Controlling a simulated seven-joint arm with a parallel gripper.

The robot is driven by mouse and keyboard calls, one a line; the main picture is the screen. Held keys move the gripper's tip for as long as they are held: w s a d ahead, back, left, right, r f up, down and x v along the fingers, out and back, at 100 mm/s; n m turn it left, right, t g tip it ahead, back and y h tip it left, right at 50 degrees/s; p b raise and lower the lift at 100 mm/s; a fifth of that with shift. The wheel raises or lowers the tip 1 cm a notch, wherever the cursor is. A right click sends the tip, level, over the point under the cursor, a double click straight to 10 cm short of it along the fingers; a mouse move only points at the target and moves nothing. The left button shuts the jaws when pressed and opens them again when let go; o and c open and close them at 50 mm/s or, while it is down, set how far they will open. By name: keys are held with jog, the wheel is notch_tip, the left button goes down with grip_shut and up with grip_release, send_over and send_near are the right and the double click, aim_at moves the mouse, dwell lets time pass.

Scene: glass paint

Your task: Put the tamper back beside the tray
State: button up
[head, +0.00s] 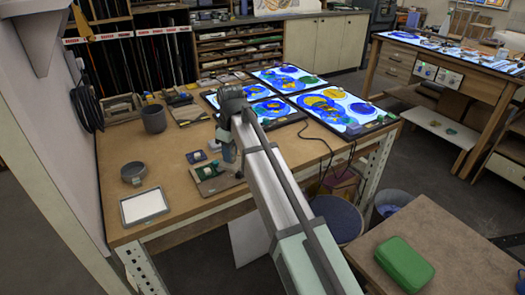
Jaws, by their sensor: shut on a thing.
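The green tray carries small pale and dark pieces. A shallow rectangular tray (145,206) with a white inside lies at the bench's front left. I cannot tell which of the two is the task's tray.
A round grey dish (133,173) and a dark grey cup (153,119) stand at the left. A small block (196,157) lies behind the green tray. Lit blue-and-yellow glass panels (334,108) fill the bench's right. Bare bench (170,165) lies between dish and green tray.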

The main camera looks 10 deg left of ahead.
jog(key=s+a+n+g, duration=0.1)
jog(key=s+a+n, duration=0.5)
jog(key=s+a, duration=0.7)
jog(key=shift+w+a+f, duration=0.1)
jog(key=shift+w+f, duration=0.05)
jog(key=shift+f, duration=0.75)
jog(key=shift+w+a+f, duration=0.15)
jog(key=shift+w+f, duration=0.05)
jog(key=shift+f, duration=0.65)
jog(key=shift+w+a+f, duration=0.1)
jog(key=shift+w+f, duration=0.05)
jog(key=shift+f, duration=0.75)
jog(key=shift+f, duration=0.6)
jog(key=o, duration=1)
notch_tip(320, 180, up, 14)
jog(key=d, duration=0.1)
jog(key=shift+w+d+f, duration=0.15)
jog(key=shift+w+d, duration=0.1)
jog(key=shift+d, duration=0.1)
